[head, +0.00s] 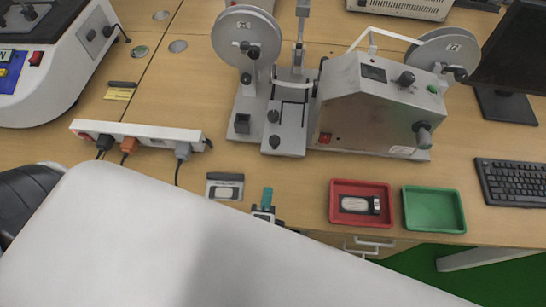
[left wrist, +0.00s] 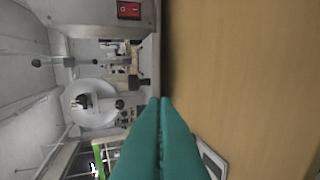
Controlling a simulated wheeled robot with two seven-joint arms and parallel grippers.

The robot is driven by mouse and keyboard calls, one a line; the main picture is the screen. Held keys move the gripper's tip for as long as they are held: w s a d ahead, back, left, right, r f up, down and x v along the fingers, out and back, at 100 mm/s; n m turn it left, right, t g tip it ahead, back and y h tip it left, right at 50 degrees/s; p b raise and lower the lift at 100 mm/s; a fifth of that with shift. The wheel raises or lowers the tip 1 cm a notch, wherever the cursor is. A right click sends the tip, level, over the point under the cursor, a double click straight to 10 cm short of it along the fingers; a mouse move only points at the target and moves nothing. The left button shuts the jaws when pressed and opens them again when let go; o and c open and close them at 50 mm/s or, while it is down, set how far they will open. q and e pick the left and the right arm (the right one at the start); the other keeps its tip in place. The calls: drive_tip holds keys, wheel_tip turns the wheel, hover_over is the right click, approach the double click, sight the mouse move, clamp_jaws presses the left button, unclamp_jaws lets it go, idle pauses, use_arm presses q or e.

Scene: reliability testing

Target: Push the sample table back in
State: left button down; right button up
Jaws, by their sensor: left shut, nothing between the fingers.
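The sample table (head: 287,128) is a light grey sliding plate with dark knobs at the front of the grey testing machine (head: 372,105). It sticks out toward the front edge of the desk. My left gripper (head: 267,190) has teal fingers, pressed together and empty. It is low over the desk, in front of the sample table and a little to its left, with a visible gap between. In the left wrist view my shut fingertips (left wrist: 160,100) point toward the machine. My right gripper is not in view.
A power strip (head: 135,133) lies left of the machine. A red tray (head: 361,184) holding a sample and an empty green tray (head: 433,190) stand to the right. My white arm covers the lower left.

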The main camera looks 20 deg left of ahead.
sight(278, 126)
use_arm(q)
drive_tip(key=p+x, duration=0.1)
drive_tip(key=x, duration=0.5)
drive_tip(key=shift+w+r, duration=0.1)
drive_tip(key=shift+w, duration=0.05)
drive_tip(key=w+p, duration=0.1)
drive_tip(key=w+a, duration=0.1)
drive_tip(key=w, duration=0.1)
drive_tip(key=shift+w+p, duration=0.15)
drive_tip(key=shift+p, duration=0.25)
drive_tip(key=shift+w+a+f, duration=0.15)
drive_tip(key=shift+w+f, duration=0.1)
drive_tip(key=shift+w, duration=0.25)
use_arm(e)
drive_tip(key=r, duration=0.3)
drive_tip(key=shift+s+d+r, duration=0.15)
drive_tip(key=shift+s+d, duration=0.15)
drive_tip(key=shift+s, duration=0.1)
use_arm(q)
drive_tip(key=w+a, duration=0.1)
drive_tip(key=w, duration=0.2)
drive_tip(key=w+a, duration=0.1)
drive_tip(key=w, duration=0.3)
drive_tip(key=w+a, duration=0.1)
drive_tip(key=w, duration=0.3)
drive_tip(key=shift+a+r, duration=0.15)
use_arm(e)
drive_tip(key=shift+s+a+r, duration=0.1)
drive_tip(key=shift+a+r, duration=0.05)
